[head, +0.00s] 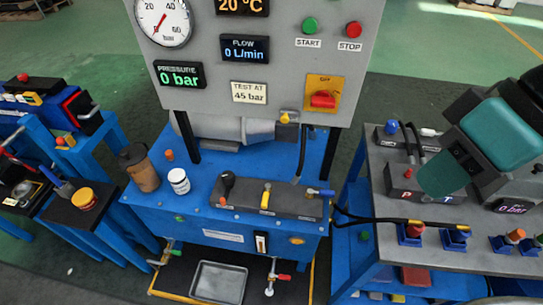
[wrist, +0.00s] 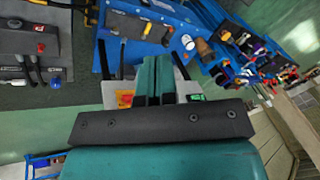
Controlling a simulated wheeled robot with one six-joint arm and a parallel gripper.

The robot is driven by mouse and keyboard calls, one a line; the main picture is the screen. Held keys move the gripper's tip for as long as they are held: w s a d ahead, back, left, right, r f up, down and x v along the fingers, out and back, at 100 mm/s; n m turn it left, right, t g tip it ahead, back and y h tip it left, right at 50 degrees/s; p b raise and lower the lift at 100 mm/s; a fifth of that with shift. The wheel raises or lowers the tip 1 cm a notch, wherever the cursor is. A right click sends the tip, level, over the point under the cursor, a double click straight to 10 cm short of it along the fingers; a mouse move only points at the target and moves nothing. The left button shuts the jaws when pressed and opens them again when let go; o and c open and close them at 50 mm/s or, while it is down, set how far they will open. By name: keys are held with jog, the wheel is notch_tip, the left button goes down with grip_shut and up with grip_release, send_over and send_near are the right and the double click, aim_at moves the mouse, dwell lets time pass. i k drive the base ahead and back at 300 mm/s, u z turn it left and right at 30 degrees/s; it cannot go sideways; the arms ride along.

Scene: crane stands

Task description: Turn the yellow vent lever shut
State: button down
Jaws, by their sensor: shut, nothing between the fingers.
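The yellow vent lever (head: 265,198) sits on the dark valve block (head: 295,205) on the blue test bench, between a black-handled lever and a blue one. Its handle lies across the block's length, pointing toward the bench front. It also shows near the top of the wrist view (wrist: 148,29). My gripper (head: 432,187) is at the right in the head view, over the right-hand stand and well apart from the lever. In the wrist view its teal fingers (wrist: 153,62) are together with nothing between them.
The grey gauge panel (head: 262,60) rises behind the valve block, with a red switch on a yellow plate (head: 323,99). A brown cup (head: 141,168) and a white jar (head: 179,181) stand left of the block. Black hoses (head: 375,218) run between bench and right stand.

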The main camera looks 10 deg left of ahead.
aim_at(264, 204)
jog(key=u, duration=0.15)
jog(key=k, duration=0.45)
jog(key=u, duration=0.5)
jog(key=i, duration=0.5)
jog(key=u, duration=0.05)
